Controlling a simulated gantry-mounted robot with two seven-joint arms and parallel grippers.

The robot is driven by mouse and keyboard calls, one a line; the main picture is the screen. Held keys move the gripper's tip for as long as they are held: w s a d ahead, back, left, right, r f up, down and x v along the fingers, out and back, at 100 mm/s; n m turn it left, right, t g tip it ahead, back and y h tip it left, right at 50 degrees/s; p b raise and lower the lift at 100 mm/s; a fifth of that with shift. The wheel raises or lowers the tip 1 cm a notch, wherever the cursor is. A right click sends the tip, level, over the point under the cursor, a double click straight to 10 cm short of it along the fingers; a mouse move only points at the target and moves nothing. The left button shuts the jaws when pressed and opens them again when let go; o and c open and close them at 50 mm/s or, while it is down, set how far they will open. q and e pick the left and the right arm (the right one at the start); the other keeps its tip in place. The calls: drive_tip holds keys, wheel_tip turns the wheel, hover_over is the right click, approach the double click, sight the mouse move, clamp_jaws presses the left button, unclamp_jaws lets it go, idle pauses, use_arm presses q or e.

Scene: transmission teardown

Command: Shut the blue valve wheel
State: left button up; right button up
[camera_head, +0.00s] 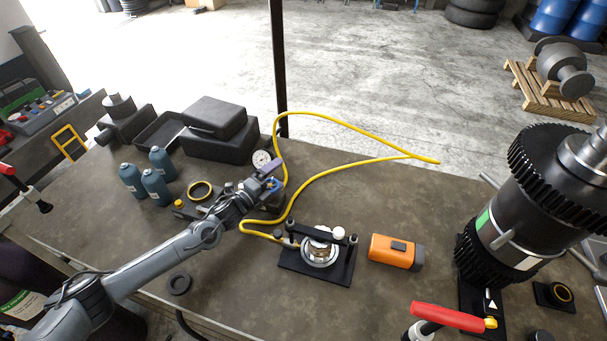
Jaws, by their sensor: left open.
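A small patch of blue (273,184), likely the blue valve wheel, shows at the tip of my left gripper, beside the yellow hose. Most of it is hidden by the gripper, so its turn position cannot be told. My left gripper (267,183) is open and right at the blue part; whether its fingers touch it cannot be told. A round white-faced gauge (261,158) stands just behind the gripper. My right gripper is not in view.
A yellow hose (345,173) loops across the workbench (420,205). A black fixture (318,260) and an orange box (392,251) are to the right. Teal bottles (156,188) and black cases (214,118) are to the left. A large geared shaft (515,215) fills the right side.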

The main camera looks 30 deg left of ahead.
use_arm(q)
drive_tip(key=d+r, duration=0.5)
drive_tip(key=shift+d+r+t, duration=0.3)
drive_tip(key=shift+d+r, duration=0.05)
drive_tip(key=shift+d, duration=0.05)
drive_tip(key=shift+d+r, duration=0.3)
drive_tip(key=shift+d, duration=0.35)
drive_tip(key=c, duration=0.7)
drive_tip(key=d, duration=0.1)
drive_tip(key=w+d+r, duration=0.1)
drive_tip(key=shift+d+b, duration=0.3)
drive_tip(key=shift+b, duration=0.1)
drive_tip(key=shift+c, duration=1.2)
drive_tip(key=shift+s+d+r, duration=0.1)
drive_tip(key=shift+s+d, duration=0.15)
drive_tip(key=shift+d, duration=0.3)
